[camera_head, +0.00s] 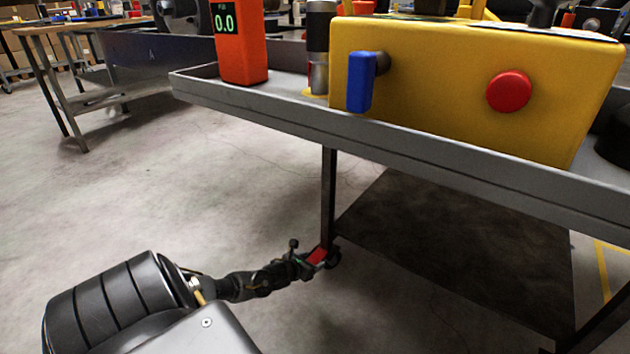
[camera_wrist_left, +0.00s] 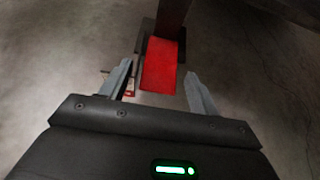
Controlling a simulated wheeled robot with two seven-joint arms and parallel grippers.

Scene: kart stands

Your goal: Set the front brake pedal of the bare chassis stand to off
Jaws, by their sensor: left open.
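A red brake pedal (camera_head: 317,257) is low at the foot of a dark stand leg, next to a black caster. In the left wrist view the red pedal (camera_wrist_left: 160,66) lies between and just beyond the fingertips, its near end reaching into the gap. My left gripper (camera_head: 302,262) is small and dark in the head view, close beside the pedal. In the left wrist view my left gripper (camera_wrist_left: 160,78) is open, with one finger on each side of the pedal; contact cannot be told. My right gripper is not in view.
The stand's grey tray top (camera_head: 400,150) hangs above, bearing a yellow box (camera_head: 440,85) with a blue lever (camera_head: 361,82) and red button (camera_head: 509,92), and an orange meter (camera_head: 238,45). A dark lower panel (camera_head: 460,250) lies right of the leg.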

